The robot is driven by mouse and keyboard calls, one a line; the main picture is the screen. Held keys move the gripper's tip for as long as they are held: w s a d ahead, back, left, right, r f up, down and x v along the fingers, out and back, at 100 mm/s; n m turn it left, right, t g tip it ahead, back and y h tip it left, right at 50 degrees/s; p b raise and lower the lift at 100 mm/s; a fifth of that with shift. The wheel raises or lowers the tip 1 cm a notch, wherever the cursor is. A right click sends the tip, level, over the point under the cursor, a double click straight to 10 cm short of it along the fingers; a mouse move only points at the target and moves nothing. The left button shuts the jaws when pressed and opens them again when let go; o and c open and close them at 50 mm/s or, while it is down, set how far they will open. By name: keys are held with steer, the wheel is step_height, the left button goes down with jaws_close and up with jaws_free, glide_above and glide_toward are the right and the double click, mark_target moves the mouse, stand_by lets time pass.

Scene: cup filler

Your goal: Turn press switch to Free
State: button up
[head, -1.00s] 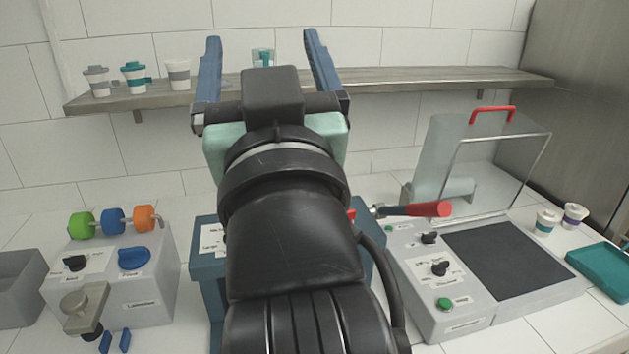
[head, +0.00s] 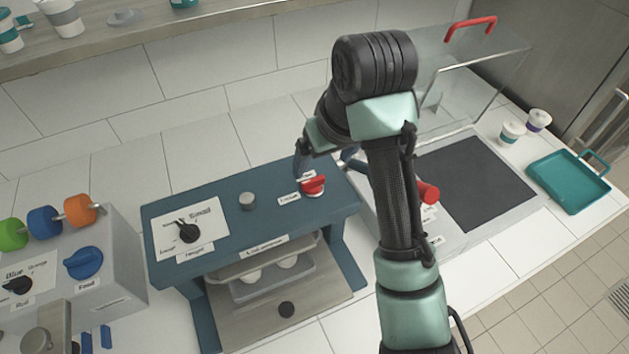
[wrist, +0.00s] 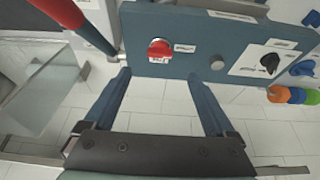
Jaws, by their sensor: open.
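A red knob (head: 313,186) sits on the right end of the blue machine's top panel (head: 235,192), with small white labels beside it that are too small to read surely. I take this knob to be the press switch. In the wrist view the red knob (wrist: 159,49) is just beyond my fingertips, roughly midway between them. My gripper (wrist: 159,76) is open and empty, its two blue fingers spread apart. In the head view my gripper is just behind the knob, partly hidden by my arm. Which setting the knob points to cannot be told.
A silver knob (head: 247,200) and a black dial (head: 188,232) share the panel. A grey machine with coloured rollers (head: 80,211) stands left; a clear lid (head: 490,68) stands right.

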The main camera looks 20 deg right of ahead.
steer(key=b, duration=0.3)
glide_above(313, 179)
steer(key=s, duration=0.3)
steer(key=f, duration=0.4)
steer(key=shift+w+f, duration=0.2)
steer(key=shift+f, duration=0.05)
steer(key=shift+w+f+p, duration=0.25)
steer(key=shift+f+p, duration=0.05)
steer(key=shift+p, duration=0.15)
steer(key=shift+x, duration=1.9)
steer(key=shift+p, duration=0.3)
steer(key=c, duration=1.4)
